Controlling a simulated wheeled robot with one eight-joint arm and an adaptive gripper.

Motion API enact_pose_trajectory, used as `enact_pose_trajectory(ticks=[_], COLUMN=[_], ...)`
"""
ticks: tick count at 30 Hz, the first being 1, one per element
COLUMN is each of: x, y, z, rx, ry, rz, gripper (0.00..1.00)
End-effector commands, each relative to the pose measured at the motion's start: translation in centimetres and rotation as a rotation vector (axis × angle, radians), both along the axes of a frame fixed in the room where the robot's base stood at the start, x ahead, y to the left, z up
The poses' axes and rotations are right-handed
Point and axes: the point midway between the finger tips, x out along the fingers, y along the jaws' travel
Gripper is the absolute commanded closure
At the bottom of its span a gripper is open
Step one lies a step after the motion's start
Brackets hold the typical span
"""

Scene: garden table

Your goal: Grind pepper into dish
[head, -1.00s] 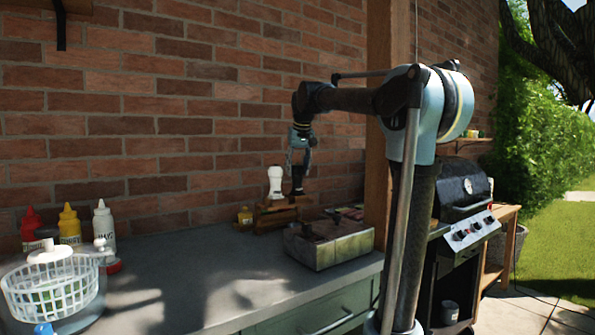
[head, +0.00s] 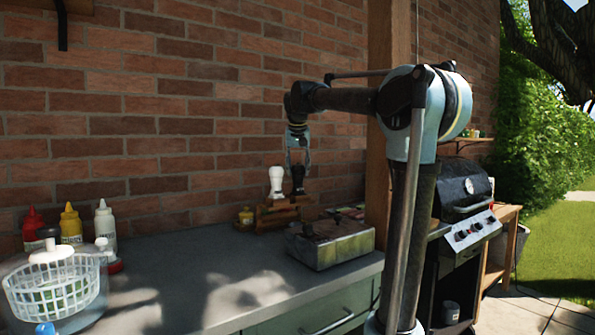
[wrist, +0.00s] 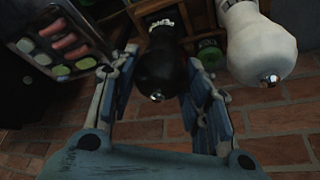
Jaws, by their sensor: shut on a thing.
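The black pepper mill (head: 298,181) stands upright in a wooden rack (head: 276,212) by the brick wall. My gripper (head: 298,166) points down over it, with its fingers around the mill's top. In the wrist view the black mill (wrist: 164,68) lies between my two fingers, which are shut on it. A white mill (head: 276,183) stands just left of it in the rack and also shows in the wrist view (wrist: 258,45). I cannot tell which thing is the dish. A tray with sausages and green slices (wrist: 60,45) shows in the wrist view.
A grey-green box (head: 330,246) stands in front of the rack. A small yellow jar (head: 246,217) is left of it. Sauce bottles (head: 70,223) and a white basket (head: 52,290) stand at far left. The counter's middle is clear. A grill (head: 465,190) is at right.

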Motion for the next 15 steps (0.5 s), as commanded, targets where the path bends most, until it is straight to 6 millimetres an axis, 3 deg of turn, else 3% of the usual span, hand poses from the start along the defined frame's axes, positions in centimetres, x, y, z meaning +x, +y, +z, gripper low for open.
enact_pose_trajectory(ticks=[1,2,4,15], x=[-0.02,-0.02,-0.01,-0.04], y=[0.0,0.0,0.0,0.0], z=[-0.02,-0.02,-0.02,0.06], rx=[0.0,0.0,0.0,0.0], ry=[0.001,0.001,0.001,0.0], rz=[0.0,0.0,0.0,0.0], gripper=[0.8,0.54,0.38,0.35])
